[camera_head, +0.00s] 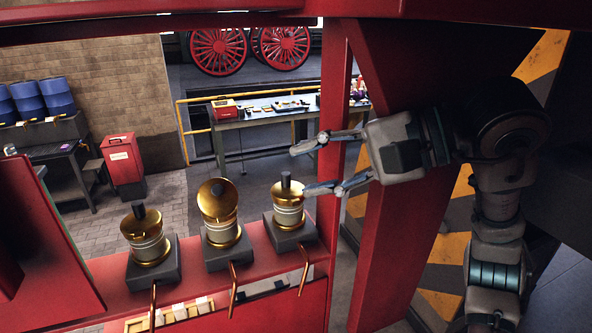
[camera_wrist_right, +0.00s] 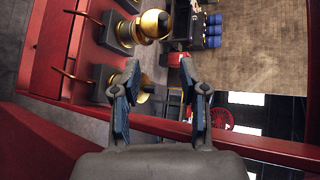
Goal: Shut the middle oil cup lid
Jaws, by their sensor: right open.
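In the right wrist view the raised lid (camera_wrist_right: 154,24) shows at the top, above the fingers. The left oil cup (camera_head: 148,243) and the right oil cup (camera_head: 289,212) have their lids down. My right gripper (camera_head: 306,168) is open and empty, just above and right of the right cup, apart from the middle lid. In the wrist view a finger of my right gripper (camera_wrist_right: 160,68) partly hides the right cup. My left gripper is not in view.
The cups stand on dark blocks on a red ledge (camera_head: 108,277), with copper pipes (camera_head: 233,280) in front. A red post (camera_head: 335,100) stands close by my right gripper. A workbench (camera_head: 260,118) and a red bin (camera_head: 122,160) are farther back.

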